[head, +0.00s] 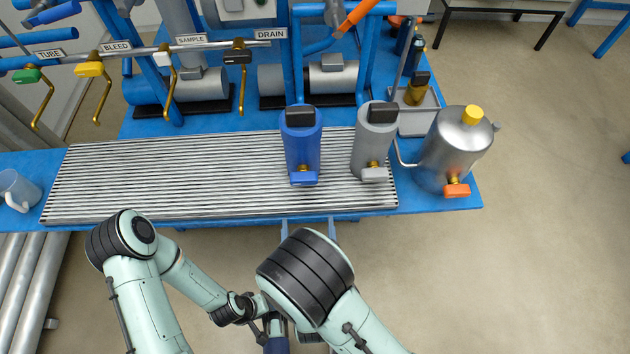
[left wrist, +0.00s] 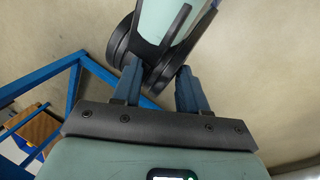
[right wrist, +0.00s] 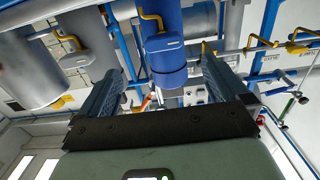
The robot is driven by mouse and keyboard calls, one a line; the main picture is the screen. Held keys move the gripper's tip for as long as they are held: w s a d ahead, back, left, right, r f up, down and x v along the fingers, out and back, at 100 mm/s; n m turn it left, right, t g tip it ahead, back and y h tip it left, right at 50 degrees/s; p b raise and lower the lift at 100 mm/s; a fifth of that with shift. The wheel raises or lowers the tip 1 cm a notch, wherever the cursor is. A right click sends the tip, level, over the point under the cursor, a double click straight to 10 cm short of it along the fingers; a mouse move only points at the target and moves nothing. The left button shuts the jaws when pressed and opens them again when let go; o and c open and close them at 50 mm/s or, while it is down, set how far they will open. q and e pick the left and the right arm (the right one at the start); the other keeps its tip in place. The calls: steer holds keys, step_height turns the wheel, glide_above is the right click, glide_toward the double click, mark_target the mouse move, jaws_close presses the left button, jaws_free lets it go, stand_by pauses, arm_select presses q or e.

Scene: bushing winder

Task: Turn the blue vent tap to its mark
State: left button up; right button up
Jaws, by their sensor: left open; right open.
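The blue tap handle (head: 304,178), with a brass stem, sits at the front foot of an upright blue cylinder (head: 300,145) at the slatted bench's right part. In the right wrist view the blue handle (right wrist: 163,43) shows on the cylinder, between the fingers and beyond them. I cannot make out a mark. My right gripper (head: 308,228) is open and empty, its fingertips just off the bench's front edge, below the tap and apart from it; most of it is hidden by my forearm. My left gripper (left wrist: 158,72) is open and empty, low before the bench, with my other arm close beyond its fingers.
A grey cylinder (head: 374,140) with a grey tap stands right of the blue one. A steel vessel (head: 452,150) with an orange tap stands at the right end. Labelled pipe valves, including a black DRAIN valve (head: 238,57), line the back. A mug (head: 18,190) stands far left.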

mark_target(304, 183)
arm_select(q)
steer(key=w+a+f+t+y+b, duration=0.1)
steer(key=w+a+f+t+b, duration=0.1)
steer(key=w+a+f+b, duration=0.35)
arm_select(e)
steer(key=w, duration=0.4)
steer(key=w+b, duration=0.1)
steer(key=w, duration=0.2)
steer(key=w+b, duration=0.1)
steer(key=w, duration=0.3)
steer(key=shift+w+a+r, duration=0.15)
steer(key=shift+w+r, duration=0.1)
steer(key=shift+w, duration=0.05)
arm_select(q)
steer(key=s+f+n+g, duration=0.1)
steer(key=s+f+g, duration=0.1)
steer(key=s+f, duration=0.3)
steer(key=shift+s+d+f+b, duration=0.25)
steer(key=shift+d+f+b, duration=0.05)
steer(key=shift+d+f, duration=0.15)
arm_select(e)
steer(key=shift+w, duration=0.8)
steer(key=shift+c, duration=0.3)
arm_select(q)
steer(key=shift+w, duration=0.1)
arm_select(e)
steer(key=c, duration=1)
